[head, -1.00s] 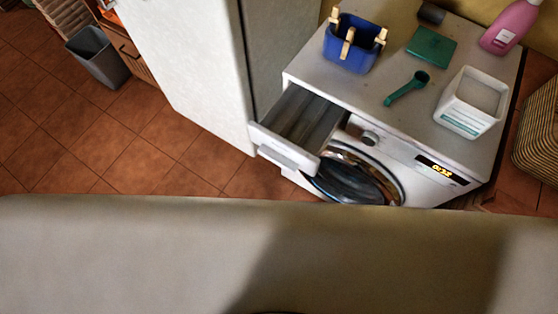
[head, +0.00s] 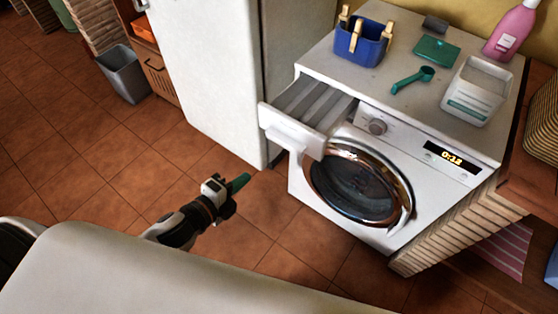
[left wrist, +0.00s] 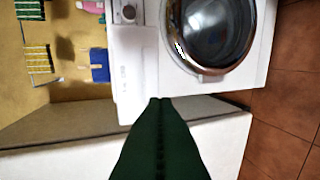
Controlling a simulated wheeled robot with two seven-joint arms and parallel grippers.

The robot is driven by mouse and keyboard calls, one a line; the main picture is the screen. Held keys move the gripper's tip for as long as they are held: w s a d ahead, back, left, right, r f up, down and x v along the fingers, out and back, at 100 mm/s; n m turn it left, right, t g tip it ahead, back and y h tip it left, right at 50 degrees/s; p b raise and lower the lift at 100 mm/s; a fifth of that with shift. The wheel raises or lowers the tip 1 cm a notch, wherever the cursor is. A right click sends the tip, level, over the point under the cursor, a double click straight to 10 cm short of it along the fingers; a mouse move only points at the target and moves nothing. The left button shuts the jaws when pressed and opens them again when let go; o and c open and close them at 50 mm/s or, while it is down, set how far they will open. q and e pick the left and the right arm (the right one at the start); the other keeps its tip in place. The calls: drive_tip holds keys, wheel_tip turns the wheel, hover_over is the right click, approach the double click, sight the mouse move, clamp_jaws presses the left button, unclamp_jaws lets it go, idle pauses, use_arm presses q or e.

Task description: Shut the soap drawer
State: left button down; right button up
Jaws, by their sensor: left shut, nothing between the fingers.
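The soap drawer (head: 293,130) juts out of the upper left front of the white washing machine (head: 352,221). It is open, with its grey compartments (head: 315,101) showing from above. My left gripper (head: 241,182) has green fingers, shut and empty. In the head view it appears below and left of the drawer front, apart from it. In the left wrist view the shut fingers (left wrist: 160,100) point toward the machine (left wrist: 136,70), which appears turned sideways; the drawer's outline is hard to make out there. My right gripper is not in view.
A tall white cabinet (head: 205,75) stands left of the machine. On the machine top are a blue peg basket (head: 360,46), a green scoop (head: 412,80), a green box (head: 436,49) and a white tub (head: 476,92). The tiled floor (head: 110,150) is open at left.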

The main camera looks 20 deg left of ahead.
use_arm(q)
drive_tip(key=r+x, duration=0.1)
drive_tip(key=x, duration=1.3)
drive_tip(key=shift+p, duration=0.4)
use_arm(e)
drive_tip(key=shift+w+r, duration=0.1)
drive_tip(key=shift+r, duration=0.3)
use_arm(q)
drive_tip(key=shift+w+a, duration=0.1)
